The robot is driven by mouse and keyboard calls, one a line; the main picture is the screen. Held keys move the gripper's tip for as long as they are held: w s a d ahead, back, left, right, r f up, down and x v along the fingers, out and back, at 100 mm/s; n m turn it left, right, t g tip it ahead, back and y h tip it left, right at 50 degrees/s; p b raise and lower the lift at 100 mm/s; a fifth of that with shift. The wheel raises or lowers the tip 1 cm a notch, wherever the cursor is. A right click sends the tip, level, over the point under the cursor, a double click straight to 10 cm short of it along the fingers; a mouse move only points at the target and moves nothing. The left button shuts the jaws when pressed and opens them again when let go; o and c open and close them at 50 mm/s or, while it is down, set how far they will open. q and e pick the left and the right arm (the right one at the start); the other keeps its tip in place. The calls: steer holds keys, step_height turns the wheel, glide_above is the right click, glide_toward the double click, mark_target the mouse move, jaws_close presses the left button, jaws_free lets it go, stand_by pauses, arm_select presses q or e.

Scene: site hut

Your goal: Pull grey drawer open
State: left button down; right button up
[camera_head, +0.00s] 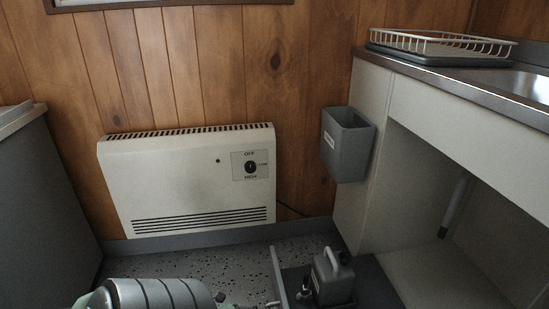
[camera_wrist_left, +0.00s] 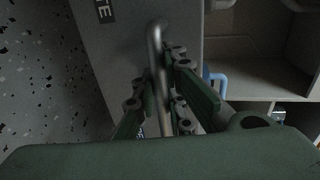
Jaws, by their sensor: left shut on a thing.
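The grey drawer shows in the left wrist view as a grey front (camera_wrist_left: 185,25) with a dark label, partly cut off, and an upright metal bar handle (camera_wrist_left: 156,50). My left gripper (camera_wrist_left: 158,88) is shut on this handle, with its green fingers on either side of the bar. In the head view, a thin pale upright edge (camera_head: 278,272) at the bottom looks like the drawer's front. A grey jug (camera_head: 332,280) stands to the right of it, on a dark surface. How far the drawer stands out is hard to tell. My right gripper is not in view.
A cream heater (camera_head: 200,190) hangs on the wooden wall. A grey bin (camera_head: 347,145) is fixed to the sink unit (camera_head: 450,120), which has a dish rack (camera_head: 445,42) on top. In the wrist view, a blue handle (camera_wrist_left: 215,80) shows near pale compartments. Speckled floor (camera_head: 190,266) is free.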

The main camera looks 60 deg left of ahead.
arm_select(q)
steer(key=c, duration=1.8)
jaws_free()
steer(key=v, duration=1.2)
steer(key=shift+f, duration=0.1)
steer(key=shift+a, duration=0.1)
